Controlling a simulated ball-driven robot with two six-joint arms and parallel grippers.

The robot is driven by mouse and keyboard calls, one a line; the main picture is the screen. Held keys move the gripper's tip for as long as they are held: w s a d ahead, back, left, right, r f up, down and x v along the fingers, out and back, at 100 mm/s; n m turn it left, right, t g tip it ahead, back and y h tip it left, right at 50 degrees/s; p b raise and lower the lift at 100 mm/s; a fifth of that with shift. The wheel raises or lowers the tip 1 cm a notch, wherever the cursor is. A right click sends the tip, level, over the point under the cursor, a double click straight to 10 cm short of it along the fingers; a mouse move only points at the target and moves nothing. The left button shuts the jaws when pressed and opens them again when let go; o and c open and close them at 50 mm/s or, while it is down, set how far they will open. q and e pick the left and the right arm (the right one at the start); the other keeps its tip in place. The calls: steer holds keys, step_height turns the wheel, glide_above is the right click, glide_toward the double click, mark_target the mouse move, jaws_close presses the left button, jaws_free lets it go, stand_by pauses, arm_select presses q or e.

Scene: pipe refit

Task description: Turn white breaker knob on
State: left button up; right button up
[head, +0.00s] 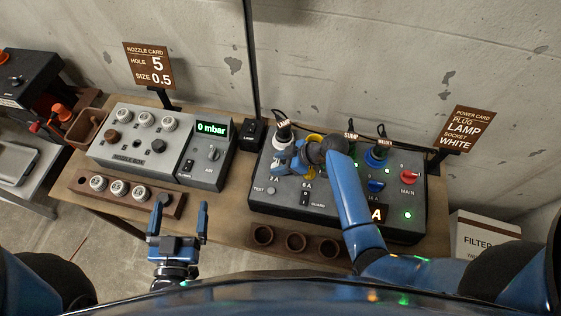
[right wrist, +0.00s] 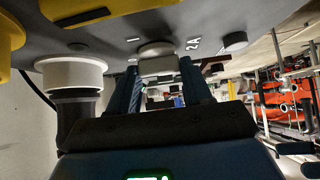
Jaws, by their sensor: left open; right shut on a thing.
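The power box (head: 338,218) is a dark panel on the right of the bench. My right gripper (head: 283,167) reaches over its left part, just below the white socket with a black plug (head: 283,131). In the right wrist view my right gripper (right wrist: 160,85) has its two fingers on either side of the white breaker knob (right wrist: 156,50), shut on it. The knob is largely hidden in the head view by the gripper, so its setting cannot be read. My left gripper (head: 180,222) is open and empty in front of the bench, below the nozzle rack.
The power card (head: 468,129) reads LAMP, WHITE. A blue knob (head: 376,186) and red MAIN knob (head: 409,176) are on the box, with several green lights. The nozzle box (head: 140,150) stands left. A rack with three cups (head: 294,242) sits in front.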

steer(key=shift+c, duration=0.6)
